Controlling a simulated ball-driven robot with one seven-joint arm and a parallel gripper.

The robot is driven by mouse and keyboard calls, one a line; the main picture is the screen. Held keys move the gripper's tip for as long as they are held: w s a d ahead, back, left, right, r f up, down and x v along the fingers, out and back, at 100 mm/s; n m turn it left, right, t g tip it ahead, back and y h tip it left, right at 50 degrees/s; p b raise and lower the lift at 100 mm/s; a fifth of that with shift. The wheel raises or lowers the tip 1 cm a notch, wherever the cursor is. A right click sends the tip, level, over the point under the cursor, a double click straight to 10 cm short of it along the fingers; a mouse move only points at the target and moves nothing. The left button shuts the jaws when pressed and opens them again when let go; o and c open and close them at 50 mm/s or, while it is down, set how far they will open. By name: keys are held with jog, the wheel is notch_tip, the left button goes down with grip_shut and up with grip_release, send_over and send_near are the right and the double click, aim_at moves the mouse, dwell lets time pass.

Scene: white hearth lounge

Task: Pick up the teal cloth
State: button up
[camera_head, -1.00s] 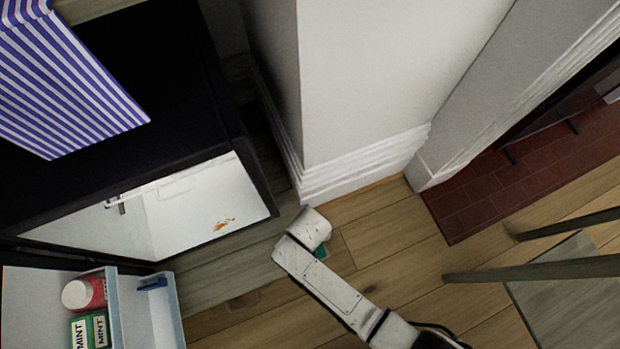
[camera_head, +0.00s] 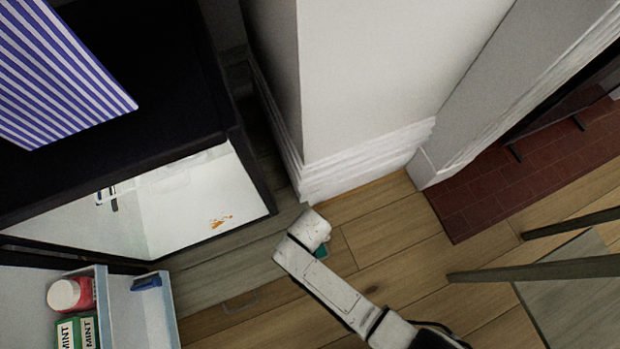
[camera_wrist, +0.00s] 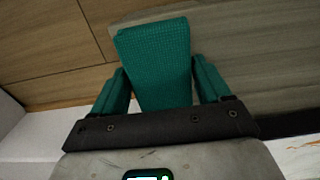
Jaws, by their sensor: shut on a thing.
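The teal cloth (camera_wrist: 155,62) fills the space between the fingers of my gripper (camera_wrist: 160,82) in the wrist view. It has a fine woven texture and looks folded, standing out beyond the fingers. My gripper is shut on it; teal also shows on both sides, where the fingers are. In the head view my white arm hides the gripper, and only a small teal patch (camera_head: 321,253) shows beside the arm's end, over the wooden floor. I cannot tell whether the patch is cloth or finger.
A black cabinet (camera_head: 130,110) with a white interior stands at left, a striped blue-and-white box (camera_head: 60,75) on top. A pale open bin (camera_head: 145,310) holds a red jar (camera_head: 80,293) and green mint boxes (camera_head: 78,332). A white wall corner (camera_head: 365,90) rises ahead.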

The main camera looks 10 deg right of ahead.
jog(key=shift+c, duration=1.3)
jog(key=shift+r+p, duration=0.4)
jog(key=shift+r, duration=0.1)
notch_tip(320, 180, up, 2)
jog(key=shift+r+p, duration=0.25)
jog(key=shift+p, duration=0.55)
jog(key=s+r+p, duration=0.8)
jog(key=s+r, duration=0.1)
jog(key=s, duration=0.5)
jog(key=shift+d+r, duration=0.15)
jog(key=shift+r, duration=0.1)
